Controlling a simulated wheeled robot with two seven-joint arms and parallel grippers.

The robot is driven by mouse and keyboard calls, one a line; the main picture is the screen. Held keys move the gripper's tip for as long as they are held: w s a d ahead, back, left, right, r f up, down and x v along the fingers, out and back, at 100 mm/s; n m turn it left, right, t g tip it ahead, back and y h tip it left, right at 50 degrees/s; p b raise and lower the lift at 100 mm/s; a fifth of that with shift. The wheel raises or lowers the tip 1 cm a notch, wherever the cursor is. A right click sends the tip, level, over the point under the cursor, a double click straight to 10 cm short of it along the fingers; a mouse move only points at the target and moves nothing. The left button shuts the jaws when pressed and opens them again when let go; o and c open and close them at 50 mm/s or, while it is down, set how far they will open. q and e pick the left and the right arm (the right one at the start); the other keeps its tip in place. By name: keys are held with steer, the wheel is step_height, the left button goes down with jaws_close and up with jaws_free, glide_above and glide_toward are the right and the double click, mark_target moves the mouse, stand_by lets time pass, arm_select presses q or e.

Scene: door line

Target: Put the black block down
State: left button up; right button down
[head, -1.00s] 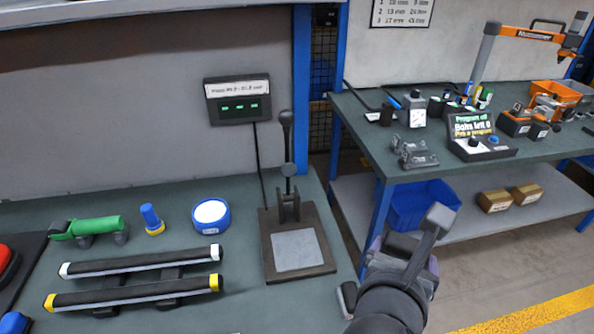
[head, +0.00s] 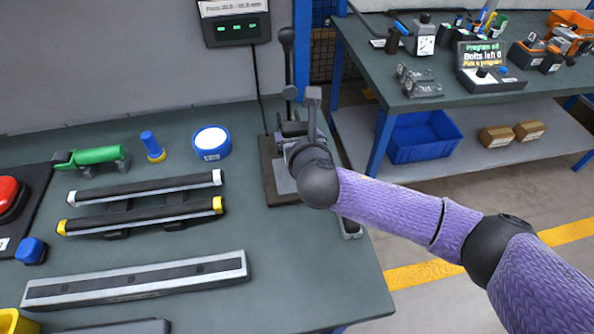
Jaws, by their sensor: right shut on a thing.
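My right gripper (head: 297,144) is at the small lever press (head: 288,92), in front of its post and above its base plate. My own wrist covers most of the jaws. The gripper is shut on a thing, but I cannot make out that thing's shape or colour. I cannot pick out the black block for certain; it may be the hidden thing in the jaws. I cannot tell whether anything touches the plate. My left gripper is not in view.
On the bench (head: 300,265) lie two dark bars (head: 145,190), a long grey rail (head: 135,280), a green-handled tool (head: 97,155) and a blue-and-white round tub (head: 211,142). The bench's front right is clear. A second table (head: 480,93) stands beyond a gap at the right.

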step_height(320, 180, down, 9)
steer(key=b, duration=0.4)
steer(key=shift+f, duration=0.3)
steer(key=shift+f, duration=0.2)
jaws_free()
